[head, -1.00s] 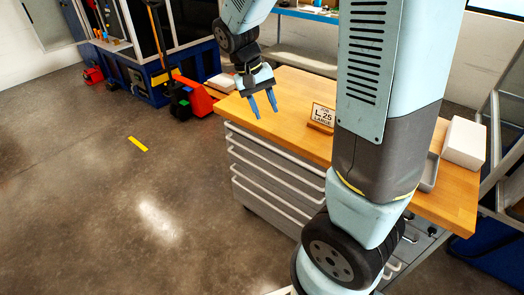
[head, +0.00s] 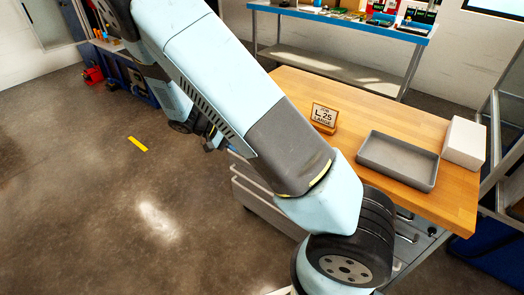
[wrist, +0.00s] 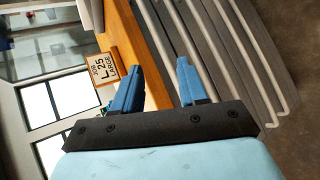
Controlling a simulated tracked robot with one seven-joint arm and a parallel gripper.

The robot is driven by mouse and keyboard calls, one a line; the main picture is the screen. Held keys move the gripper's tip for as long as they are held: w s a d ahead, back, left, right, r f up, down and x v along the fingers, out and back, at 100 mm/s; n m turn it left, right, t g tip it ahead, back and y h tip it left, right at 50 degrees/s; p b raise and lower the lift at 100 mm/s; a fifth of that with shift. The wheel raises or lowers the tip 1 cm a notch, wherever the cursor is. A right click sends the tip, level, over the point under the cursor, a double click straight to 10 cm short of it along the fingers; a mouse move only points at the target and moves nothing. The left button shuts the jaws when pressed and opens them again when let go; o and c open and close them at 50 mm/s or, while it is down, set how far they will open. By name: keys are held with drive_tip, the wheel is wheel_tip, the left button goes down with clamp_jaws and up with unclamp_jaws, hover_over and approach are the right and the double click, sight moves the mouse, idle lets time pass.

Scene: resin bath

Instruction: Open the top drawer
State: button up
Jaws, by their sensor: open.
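The drawer cabinet (head: 262,200) stands under a wooden worktop, and my arm hides most of its upper drawer fronts in the head view. In the wrist view the drawer fronts run tilted, with long pale rail handles. The top drawer's handle (wrist: 150,30) is the rail nearest the wooden edge. No drawer visibly stands out. My gripper (wrist: 160,65) is open and empty, with its two blue fingers pointing at the cabinet front, one over the worktop edge and one over the rails. Whether a finger touches a rail cannot be told.
On the worktop (head: 285,85) are a job sign (head: 324,117), a grey tray (head: 398,160) and a white box (head: 464,143). A blue-edged bench (head: 345,22) stands behind. The floor left of the cabinet is clear around a yellow strip (head: 138,144).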

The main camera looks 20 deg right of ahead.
drive_tip(key=shift+w+a+f+n+t+h, duration=0.55)
drive_tip(key=shift+w+a+f+t+h, duration=0.45)
drive_tip(key=shift+f+t+h, duration=1.6)
drive_tip(key=shift+w+a+f+n+t+h, duration=0.55)
drive_tip(key=shift+a+f+t+h, duration=0.9)
drive_tip(key=shift+f, duration=2.35)
drive_tip(key=x, duration=1.4)
drive_tip(key=shift+s+r+g, duration=0.2)
drive_tip(key=shift+s+g, duration=0.15)
drive_tip(key=shift+g, duration=0.1)
drive_tip(key=shift+h, duration=0.25)
drive_tip(key=shift+c, duration=0.2)
clamp_jaws()
